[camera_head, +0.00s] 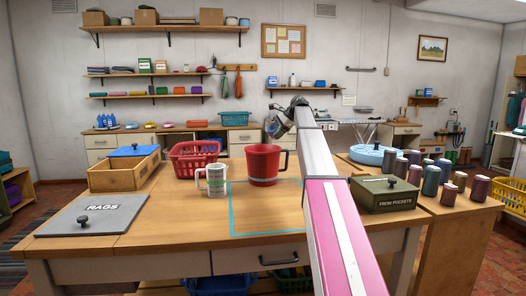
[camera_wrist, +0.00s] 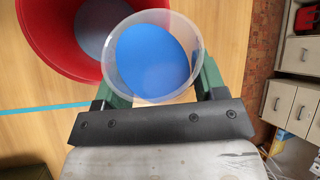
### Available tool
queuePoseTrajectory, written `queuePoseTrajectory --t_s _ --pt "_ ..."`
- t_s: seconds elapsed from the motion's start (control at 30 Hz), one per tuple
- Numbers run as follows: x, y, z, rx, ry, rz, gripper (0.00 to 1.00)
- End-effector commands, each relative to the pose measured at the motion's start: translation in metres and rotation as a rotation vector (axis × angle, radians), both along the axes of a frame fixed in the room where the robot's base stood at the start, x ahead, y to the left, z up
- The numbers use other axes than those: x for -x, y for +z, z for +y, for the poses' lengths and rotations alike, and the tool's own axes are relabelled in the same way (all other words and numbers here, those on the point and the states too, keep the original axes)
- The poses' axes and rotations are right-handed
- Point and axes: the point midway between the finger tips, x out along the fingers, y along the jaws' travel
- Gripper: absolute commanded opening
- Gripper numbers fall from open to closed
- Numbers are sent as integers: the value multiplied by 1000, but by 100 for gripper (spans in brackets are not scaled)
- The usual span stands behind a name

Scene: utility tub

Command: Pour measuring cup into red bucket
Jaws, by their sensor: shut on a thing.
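My gripper (camera_wrist: 157,88) is shut on a clear round cup (camera_wrist: 196,62) with blue contents, taken here as the measuring cup; its green fingers press the cup's sides. In the head view my gripper (camera_head: 276,125) is above the red bucket (camera_head: 263,165), with the cup small and partly hidden by my arm. The red bucket stands upright on the table. In the wrist view the bucket (camera_wrist: 45,40) is beyond the cup at the upper left, partly covered by it; a greyish patch shows inside. The cup's tilt is hard to tell.
A white jug with markings (camera_head: 216,180) stands left of the bucket. A red basket (camera_head: 194,158) is behind, and a wooden box (camera_head: 125,174) and grey RAGS lid (camera_head: 92,215) lie left. A green box (camera_head: 383,194) and several spools are right. The blue-outlined table area is mostly clear.

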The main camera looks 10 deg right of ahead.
Motion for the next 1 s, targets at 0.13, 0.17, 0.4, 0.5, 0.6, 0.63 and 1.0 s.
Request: queuePoseTrajectory --t_s 0.13,0.17,0.4,0.5,0.6,0.63,1.0 --pt "1 -1 1 15 0 -12 38" --pt "1 -1 1 18 0 -15 38" --pt "2 -3 2 44 0 -35 38" --pt "2 -3 2 54 0 -45 38" --pt "2 -4 2 65 0 -53 38" --pt "2 -4 2 68 0 -55 38" --pt "2 -6 3 106 -1 -86 38"
